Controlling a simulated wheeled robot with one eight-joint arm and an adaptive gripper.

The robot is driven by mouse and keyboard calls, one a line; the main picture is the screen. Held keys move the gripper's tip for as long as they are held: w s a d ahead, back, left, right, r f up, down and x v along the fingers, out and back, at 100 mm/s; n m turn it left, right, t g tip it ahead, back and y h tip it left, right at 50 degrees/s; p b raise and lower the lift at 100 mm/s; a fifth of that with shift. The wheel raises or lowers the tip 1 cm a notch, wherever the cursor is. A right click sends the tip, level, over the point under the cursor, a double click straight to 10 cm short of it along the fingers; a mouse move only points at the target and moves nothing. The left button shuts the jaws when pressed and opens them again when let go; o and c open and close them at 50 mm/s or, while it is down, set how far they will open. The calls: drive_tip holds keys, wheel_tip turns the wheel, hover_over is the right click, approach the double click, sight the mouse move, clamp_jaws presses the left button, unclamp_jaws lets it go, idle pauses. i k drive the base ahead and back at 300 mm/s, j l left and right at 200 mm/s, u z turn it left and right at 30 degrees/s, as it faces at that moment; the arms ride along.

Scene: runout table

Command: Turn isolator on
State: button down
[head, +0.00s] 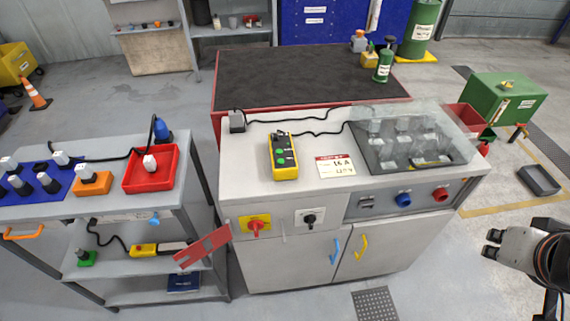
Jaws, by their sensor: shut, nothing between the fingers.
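A red rotary handle on a yellow plate (256,226), which looks like the isolator, is on the front face of the grey bench, left of centre. Its exact angle is too small to tell. A black rotary knob on a white plate (309,217) is to its right on the same face. My gripper (490,244) is at the right edge of the view, over the floor, well apart from the bench and both knobs. It is shut and empty.
The bench top (240,176) holds a yellow control box (283,158) and a clear-covered panel (412,140). Blue and red sockets (404,199) sit on the front right. A red plate (203,247) juts between the trolley (110,214) and bench. Floor before the bench is mostly clear.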

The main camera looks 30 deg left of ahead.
sight(255, 226)
drive_tip(key=u, duration=1.75)
drive_tip(key=k+l, duration=0.1)
drive_tip(key=l, duration=0.35)
drive_tip(key=k+l, duration=0.1)
drive_tip(key=l, duration=0.3)
drive_tip(key=l+u, duration=0.1)
drive_tip(key=l, duration=0.35)
drive_tip(key=k+l, duration=0.15)
drive_tip(key=l, duration=0.3)
drive_tip(key=k+l, duration=0.1)
drive_tip(key=l, duration=0.5)
